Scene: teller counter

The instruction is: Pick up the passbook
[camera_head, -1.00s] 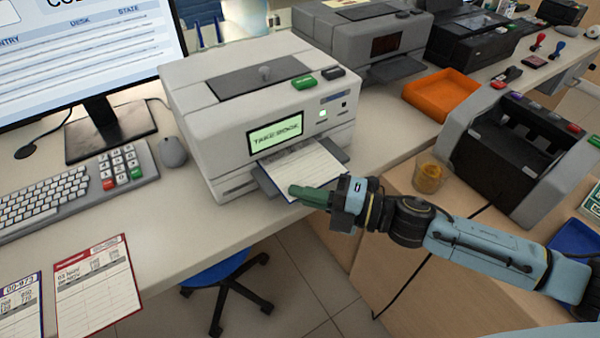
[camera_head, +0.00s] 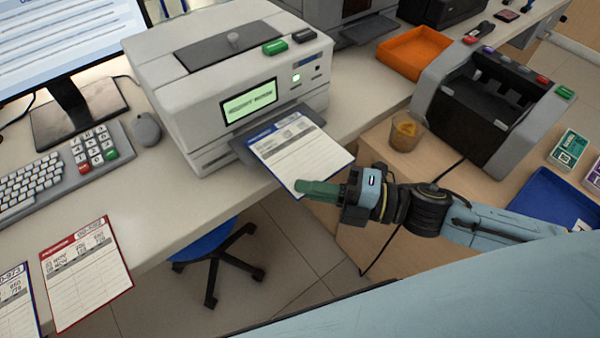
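The passbook (camera_head: 303,150) is an open white booklet page with a blue edge and a printed grey header. It lies in front of the printer's (camera_head: 215,95) slot, over the grey tray (camera_head: 243,150), and its near end sticks out past the counter edge. My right gripper (camera_head: 312,189) has green fingers, seen edge-on, and is shut on the near edge of the passbook. The finger on the far side of the page is hidden. My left gripper is not in view.
Two other booklets, one red-edged (camera_head: 85,270) and one blue-edged (camera_head: 18,305), lie at the counter's left. A keyboard (camera_head: 35,187) and mouse (camera_head: 147,129) are behind them. An orange tray (camera_head: 413,53), a cup (camera_head: 407,133) and a grey counting machine (camera_head: 490,105) stand right.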

